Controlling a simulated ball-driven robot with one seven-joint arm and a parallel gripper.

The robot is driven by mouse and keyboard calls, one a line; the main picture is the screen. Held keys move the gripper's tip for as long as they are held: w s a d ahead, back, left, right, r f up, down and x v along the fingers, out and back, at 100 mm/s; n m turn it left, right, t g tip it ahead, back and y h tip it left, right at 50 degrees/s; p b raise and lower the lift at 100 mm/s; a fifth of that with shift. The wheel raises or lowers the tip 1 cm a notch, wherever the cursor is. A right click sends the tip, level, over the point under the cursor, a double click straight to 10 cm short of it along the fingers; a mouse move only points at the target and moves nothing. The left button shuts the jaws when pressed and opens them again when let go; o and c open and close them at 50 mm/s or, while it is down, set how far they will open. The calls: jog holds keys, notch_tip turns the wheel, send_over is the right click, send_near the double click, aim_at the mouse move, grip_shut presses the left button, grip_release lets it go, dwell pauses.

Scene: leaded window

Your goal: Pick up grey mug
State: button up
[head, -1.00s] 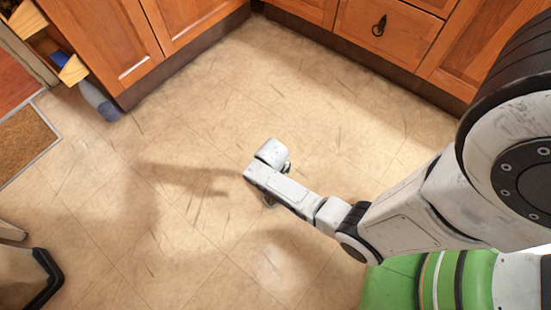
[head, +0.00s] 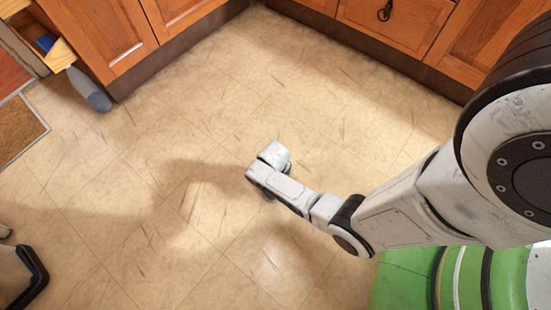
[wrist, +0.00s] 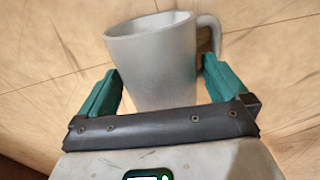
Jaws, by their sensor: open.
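The grey mug (wrist: 150,62) shows in the wrist view, upright or slightly tilted, with its handle (wrist: 212,32) on the right. My gripper (wrist: 160,74) has its two teal fingers apart, one on each side of the mug's body. The right finger is close to the mug wall below the handle. I cannot tell whether either finger touches it. The mug's base is hidden behind the dark bar of my gripper. In the head view, my wrist covers the place, and I cannot make out the mug or the fingers there.
Wooden cabinets (head: 400,25) line the back and left of the tiled floor (head: 110,190). A blue-grey bottle-like object (head: 90,92) is by the left cabinet corner. A brown mat (head: 18,130) and a black curved object (head: 30,280) are at the left edge. The middle floor is clear.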

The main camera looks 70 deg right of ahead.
jog(key=shift+f, duration=0.1)
jog(key=c, duration=1.2)
jog(key=shift+c, duration=0.2)
jog(key=shift+r+p, duration=0.55)
jog(key=shift+r, duration=0.05)
notch_tip(320, 180, up, 2)
jog(key=shift+r+p, duration=0.2)
jog(key=shift+p, duration=0.65)
jog(key=s+r+p, duration=0.1)
jog(key=r+p, duration=0.1)
jog(key=s+a+r+p, duration=0.1)
jog(key=s+r, duration=0.1)
jog(key=s+r+p, duration=0.2)
jog(key=shift+a+r+p, duration=0.1)
jog(key=shift+a+p, duration=0.15)
jog(key=shift+p, duration=0.1)
jog(key=s+a+r+p, duration=0.2)
jog(key=s+r+p, duration=0.1)
jog(key=s, duration=0.5)
jog(key=shift+s+a+p, duration=0.2)
jog(key=shift+a+p, duration=0.05)
jog(key=shift+p, duration=0.3)
jog(key=shift+r, duration=0.1)
